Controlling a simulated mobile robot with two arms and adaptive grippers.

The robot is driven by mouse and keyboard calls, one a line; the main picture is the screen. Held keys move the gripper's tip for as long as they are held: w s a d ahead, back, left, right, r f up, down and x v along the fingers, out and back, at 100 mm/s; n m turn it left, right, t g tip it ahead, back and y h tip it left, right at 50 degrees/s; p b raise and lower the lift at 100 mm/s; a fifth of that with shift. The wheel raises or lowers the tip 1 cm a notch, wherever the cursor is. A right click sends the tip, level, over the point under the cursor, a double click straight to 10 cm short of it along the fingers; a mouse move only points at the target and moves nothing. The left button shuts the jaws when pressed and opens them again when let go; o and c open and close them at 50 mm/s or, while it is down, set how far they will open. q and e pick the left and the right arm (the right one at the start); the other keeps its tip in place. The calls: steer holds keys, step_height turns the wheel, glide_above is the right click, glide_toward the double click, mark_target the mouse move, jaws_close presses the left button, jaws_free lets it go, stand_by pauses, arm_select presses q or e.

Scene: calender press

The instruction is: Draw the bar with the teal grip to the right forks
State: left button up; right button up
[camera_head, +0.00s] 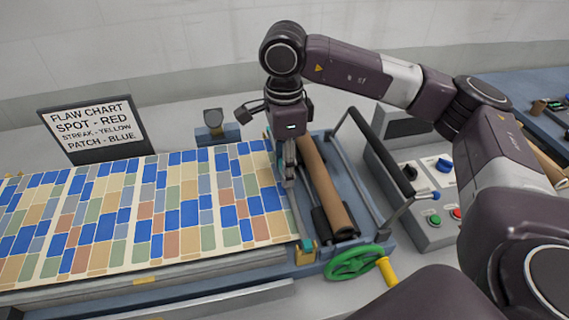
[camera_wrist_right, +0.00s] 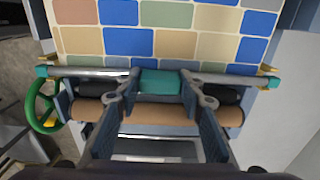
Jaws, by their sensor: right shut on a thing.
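My right gripper (camera_head: 287,175) reaches down over the right end of the patterned sheet and is shut on the bar's teal grip (camera_wrist_right: 160,82). The metal bar (camera_wrist_right: 100,73) runs crosswise over the sheet's edge, with teal end caps close to brass-coloured brackets (camera_wrist_right: 268,70) on both sides. In the head view the near bracket (camera_head: 305,251) stands at the sheet's front right corner, and my gripper hides the teal grip. I cannot tell whether the bar rests in forks there. My left gripper is not in view.
A brown roll (camera_head: 327,187) lies just right of the bar, beside a dark roller. A green handwheel (camera_head: 352,263) with a yellow handle sits in front. A control box (camera_head: 425,190) with a black-gripped lever stands to the right. The flaw chart (camera_head: 95,128) stands behind the patterned sheet (camera_head: 150,205).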

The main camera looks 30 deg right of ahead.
steer(key=shift+f, duration=0.5)
steer(key=shift+f+b, duration=0.5)
steer(key=shift+b, duration=0.25)
steer(key=o, duration=1.3)
steer(key=shift+r, duration=0.1)
step_height(320, 180, up, 12)
